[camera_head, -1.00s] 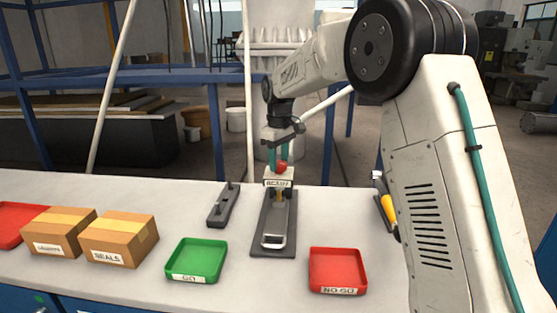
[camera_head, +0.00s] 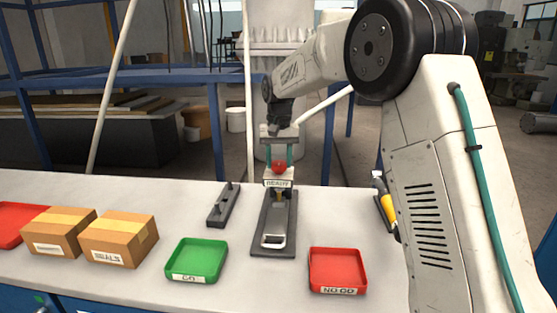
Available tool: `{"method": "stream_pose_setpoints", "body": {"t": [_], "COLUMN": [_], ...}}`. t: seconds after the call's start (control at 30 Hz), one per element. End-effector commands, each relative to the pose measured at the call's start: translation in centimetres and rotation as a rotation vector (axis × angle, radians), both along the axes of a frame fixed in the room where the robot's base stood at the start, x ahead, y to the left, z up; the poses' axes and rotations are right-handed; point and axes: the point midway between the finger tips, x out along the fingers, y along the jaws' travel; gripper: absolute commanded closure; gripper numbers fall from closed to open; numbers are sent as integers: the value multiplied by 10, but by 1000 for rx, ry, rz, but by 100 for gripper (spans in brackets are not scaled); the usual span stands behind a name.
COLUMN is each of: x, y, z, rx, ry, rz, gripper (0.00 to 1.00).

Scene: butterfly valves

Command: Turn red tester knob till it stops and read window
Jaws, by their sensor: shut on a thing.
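The tester (camera_head: 266,243) is a dark base plate in the middle of the bench with a metal loop on its front part and a small upright block at the back. A pale window label (camera_head: 278,183) on that block appears to read "READY". The red knob (camera_head: 279,167) sits on top of the block. My gripper (camera_head: 280,162) points down from above, its two teal fingers on either side of the knob, shut on it. The fingertips are partly hidden by the knob.
A green GO tray (camera_head: 197,278) stands front left of the tester and a red NO-GO tray (camera_head: 338,291) front right. A dark fixture with pegs (camera_head: 222,206) lies left of it. Two cardboard boxes (camera_head: 119,240) stand farther left. A yellow-handled tool (camera_head: 388,207) lies at right, partly behind my arm.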

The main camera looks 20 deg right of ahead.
Motion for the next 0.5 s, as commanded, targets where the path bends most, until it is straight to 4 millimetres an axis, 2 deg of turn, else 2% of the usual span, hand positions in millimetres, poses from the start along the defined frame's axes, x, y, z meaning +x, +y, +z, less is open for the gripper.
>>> {"method": "stream_pose_setpoints", "body": {"t": [0.2, 0.5], "x": [1, 1], "y": [0, 0], "z": [2, 2], "rx": [0, 0], "ry": [-5, -6], "rz": [-98, -147], "gripper": [80, 80]}}
